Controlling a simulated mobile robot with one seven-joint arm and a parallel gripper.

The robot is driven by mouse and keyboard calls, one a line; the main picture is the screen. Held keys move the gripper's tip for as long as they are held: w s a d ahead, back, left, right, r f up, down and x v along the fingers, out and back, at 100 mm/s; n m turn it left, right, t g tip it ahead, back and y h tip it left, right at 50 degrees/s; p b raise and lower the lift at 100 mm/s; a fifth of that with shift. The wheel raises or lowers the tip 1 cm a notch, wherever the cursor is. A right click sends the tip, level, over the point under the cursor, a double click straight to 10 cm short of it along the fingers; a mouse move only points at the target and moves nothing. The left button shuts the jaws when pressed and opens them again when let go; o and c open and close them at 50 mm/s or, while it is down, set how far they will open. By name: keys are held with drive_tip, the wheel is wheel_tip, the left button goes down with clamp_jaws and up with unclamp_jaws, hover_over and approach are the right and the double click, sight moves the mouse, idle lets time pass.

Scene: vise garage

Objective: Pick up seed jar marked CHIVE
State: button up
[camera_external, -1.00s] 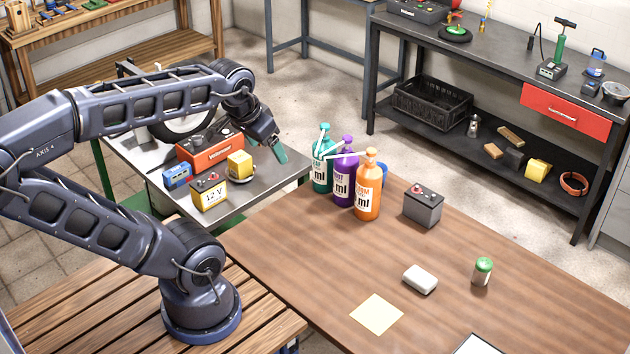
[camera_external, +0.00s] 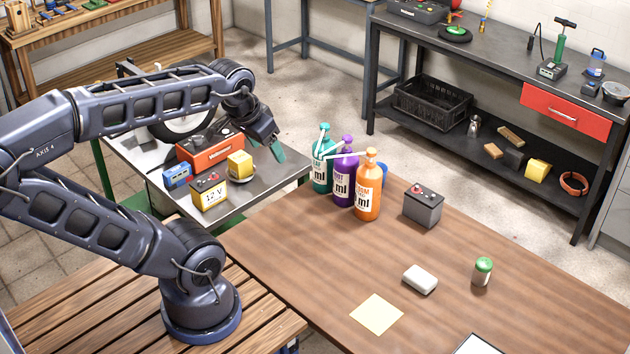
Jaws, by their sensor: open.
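A small jar with a green lid (camera_external: 482,271) stands upright on the brown wooden table (camera_external: 440,255), toward the right. Its label is too small to read, so I cannot tell if it says CHIVE. My gripper (camera_external: 277,152) hangs above the metal side table, left of the bottles and far from the jar. It is open, with nothing visible between its teal-tipped fingers.
Teal, purple and orange pump bottles (camera_external: 366,190) stand at the table's far left edge. A dark grey battery (camera_external: 423,207), a white block (camera_external: 420,279) and a yellow sheet (camera_external: 376,314) share the tabletop. The metal table holds a red toolbox (camera_external: 210,150) and a 12 V battery (camera_external: 210,193).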

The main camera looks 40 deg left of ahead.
drive_tip(key=w+d+f+m, duration=0.2)
drive_tip(key=w+d+m, duration=0.3)
drive_tip(key=w, duration=0.9)
drive_tip(key=m+g+h, duration=0.3)
drive_tip(key=m+h, duration=0.1)
drive_tip(key=m, duration=0.4)
hover_over(480, 262)
drive_tip(key=s+a, duration=0.1)
drive_tip(key=a, duration=0.2)
wheel_tip(480, 262, down, 27)
drive_tip(key=x, duration=0.5)
drive_tip(key=shift+d, duration=0.4)
drive_tip(key=shift+w+x, duration=0.2)
drive_tip(key=shift+x, duration=2.75)
drive_tip(key=shift+d+r, duration=0.1)
drive_tip(key=c, duration=1.1)
drive_tip(key=shift+r, duration=0.1)
